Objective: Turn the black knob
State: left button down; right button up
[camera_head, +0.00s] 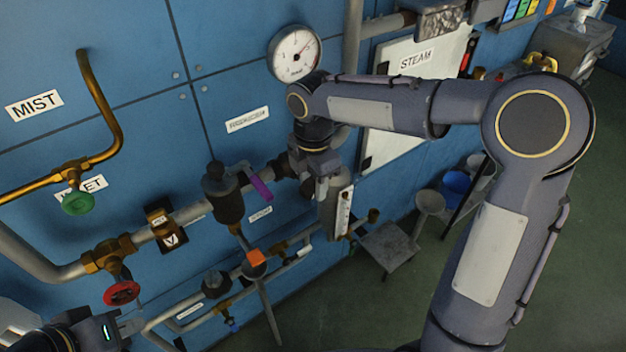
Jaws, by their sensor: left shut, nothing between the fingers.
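Two dark parts could be the black knob. One is a black cap (217,172) on top of a dark cylindrical body on the main pipe; the other is a smaller black round part (215,283) on the lower pipes. I cannot tell which one is meant. My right gripper (321,190) points down in front of the wall, to the right of the black cap and apart from it; its fingers are too small and dark to read. My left gripper (133,326) is at the lower left, shut and empty, below the red handwheel and left of the lower black part.
The blue wall carries pipes, a red handwheel (122,292), a green handwheel (78,203), a purple lever (261,188), an orange block (256,257) and a pressure gauge (294,54). A grey stool (388,246) and a blue bucket (456,186) stand right. Green floor is open at lower right.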

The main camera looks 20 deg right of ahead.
grip_shut()
jog(key=shift+d+r+y+p, duration=0.1)
jog(key=shift+r+y+p, duration=0.05)
jog(key=shift+y+p, duration=0.2)
jog(key=shift+g+y, duration=0.3)
jog(key=shift+y, duration=0.05)
grip_release()
